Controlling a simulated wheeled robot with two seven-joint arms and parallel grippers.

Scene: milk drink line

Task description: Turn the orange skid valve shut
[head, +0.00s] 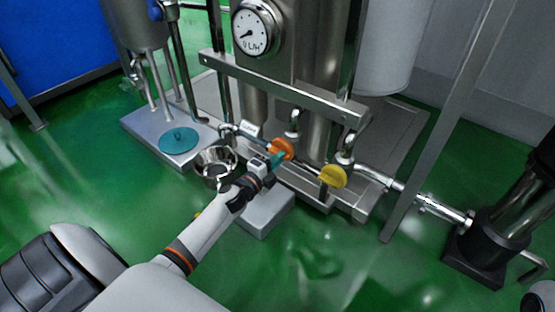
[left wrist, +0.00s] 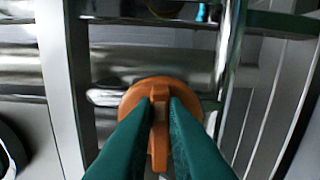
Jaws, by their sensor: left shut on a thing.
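The orange skid valve (head: 282,148) is a round orange handle on the pipework at the front of the steel skid. In the left wrist view the orange valve (left wrist: 159,88) shows as a disc with a raised bar across it, the bar upright in the picture. My left gripper (head: 277,160) is at the valve. In the left wrist view its green fingers (left wrist: 160,118) are on both sides of the bar, shut on it. The finger pads hide parts of the disc. My right gripper is not in view.
A yellow valve handle (head: 333,176) is to the right on the same pipework. A steel bowl (head: 216,162) and a teal disc (head: 179,140) are to the left. A steel crossbar (head: 285,88) runs above the valves. A dial gauge (head: 255,28) is higher up. Green floor is open in front.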

